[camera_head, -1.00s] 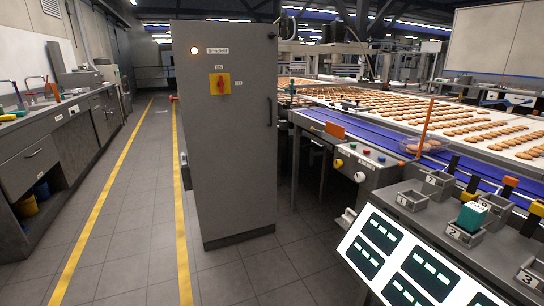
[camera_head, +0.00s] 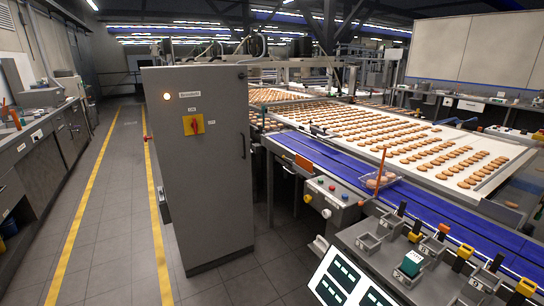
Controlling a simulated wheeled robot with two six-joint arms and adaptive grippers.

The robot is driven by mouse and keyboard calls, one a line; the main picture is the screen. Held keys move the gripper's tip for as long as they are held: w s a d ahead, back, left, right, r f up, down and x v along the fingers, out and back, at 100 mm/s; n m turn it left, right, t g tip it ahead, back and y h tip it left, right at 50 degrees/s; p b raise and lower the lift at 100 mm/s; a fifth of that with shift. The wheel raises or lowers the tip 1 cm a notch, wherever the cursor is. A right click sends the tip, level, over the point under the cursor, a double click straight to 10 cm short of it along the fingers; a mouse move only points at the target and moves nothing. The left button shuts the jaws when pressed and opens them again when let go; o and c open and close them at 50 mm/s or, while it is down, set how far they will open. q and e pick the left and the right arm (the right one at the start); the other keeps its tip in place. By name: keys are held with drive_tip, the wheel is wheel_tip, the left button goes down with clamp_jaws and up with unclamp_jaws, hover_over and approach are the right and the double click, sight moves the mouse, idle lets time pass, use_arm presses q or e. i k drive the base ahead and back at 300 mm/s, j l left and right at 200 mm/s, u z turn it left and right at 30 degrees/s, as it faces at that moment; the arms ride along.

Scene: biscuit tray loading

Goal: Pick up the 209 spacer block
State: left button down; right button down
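A teal-green block with a pale face (camera_head: 411,263) stands in a small grey holder on the grey panel at the lower right. I cannot read a number on it, so I cannot tell whether it is the 209 spacer block. Small grey holders (camera_head: 369,243) stand around it and look empty. Neither of my grippers is in view.
A tall grey cabinet (camera_head: 203,160) with a red and yellow switch stands left of centre. A conveyor with a blue belt (camera_head: 345,165) and rows of biscuits runs behind the panel. Lit screens (camera_head: 336,281) are at the front. A clear aisle (camera_head: 110,215) lies at left.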

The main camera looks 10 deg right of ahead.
sight(411, 264)
drive_tip(key=z, duration=1.4)
